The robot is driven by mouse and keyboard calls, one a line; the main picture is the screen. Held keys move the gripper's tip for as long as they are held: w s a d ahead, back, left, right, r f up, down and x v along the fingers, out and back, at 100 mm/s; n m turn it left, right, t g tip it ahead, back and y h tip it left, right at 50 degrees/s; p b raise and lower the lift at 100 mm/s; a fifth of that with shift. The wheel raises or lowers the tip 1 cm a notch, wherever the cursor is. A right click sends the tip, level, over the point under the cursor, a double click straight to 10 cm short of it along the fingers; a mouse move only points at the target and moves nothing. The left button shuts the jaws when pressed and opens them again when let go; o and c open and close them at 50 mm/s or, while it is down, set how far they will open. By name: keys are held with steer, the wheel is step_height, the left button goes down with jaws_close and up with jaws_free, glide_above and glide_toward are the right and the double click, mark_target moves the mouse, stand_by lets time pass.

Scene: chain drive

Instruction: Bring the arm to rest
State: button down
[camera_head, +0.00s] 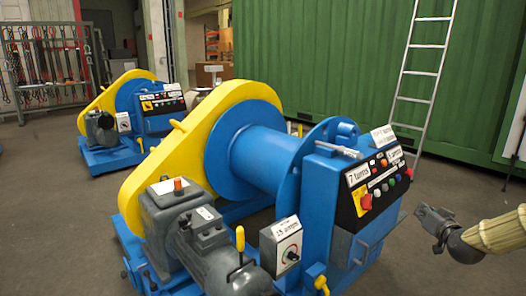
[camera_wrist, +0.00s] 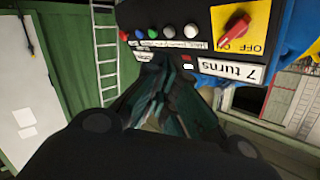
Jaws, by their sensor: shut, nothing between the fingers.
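My gripper (camera_head: 424,213) is in the head view at the right, beside the control panel of the near winch and apart from it. Its fingers are together with nothing between them. In the wrist view my gripper (camera_wrist: 165,72) points toward the panel, its dark fingers overlapping the panel's lower edge in the picture. My forearm reaches in from the right edge. The near winch (camera_head: 262,155) has a blue drum and a yellow chain guard (camera_head: 150,175). Its black control panel (camera_head: 372,187) carries coloured buttons, a red switch on a yellow plate and a "7 turns" label, also in the wrist view (camera_wrist: 233,68).
A grey motor (camera_head: 215,245) and a white dial box (camera_head: 281,245) are at the winch's front. A second winch (camera_head: 135,108) stands behind left. A ladder (camera_head: 425,75) leans on a green container (camera_head: 330,60). The floor (camera_head: 455,185) right of the winch is bare.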

steer(key=s+a+f+n+g+y, duration=0.1)
steer(key=s+a+f+g, duration=0.1)
steer(key=s+a+f, duration=0.45)
steer(key=s+a+f+g, duration=0.2)
steer(key=a+f, duration=0.2)
steer(key=f, duration=0.5)
steer(key=s+a+f+n+g+y, duration=0.1)
steer(key=s+a+f+g, duration=0.1)
steer(key=s+a+f, duration=0.35)
steer(key=s+a+f+n+g, duration=0.1)
steer(key=s+a+f+g, duration=0.3)
steer(key=s+f, duration=0.55)
steer(key=s+a+f+g, duration=0.2)
steer(key=s+a+f, duration=0.4)
steer(key=s+f, duration=0.4)
steer(key=s+a+f+n+g, duration=0.1)
steer(key=s+a+g, duration=0.1)
steer(key=s, duration=0.7)
steer(key=s+a+f+g, duration=0.1)
steer(key=s+f+g, duration=0.1)
steer(key=s, duration=0.7)
step_height(320, 180, up, 23)
steer(key=p, duration=2.2)
steer(key=shift+h+p, duration=0.3)
steer(key=shift+p, duration=0.1)
steer(key=shift+a, duration=0.1)
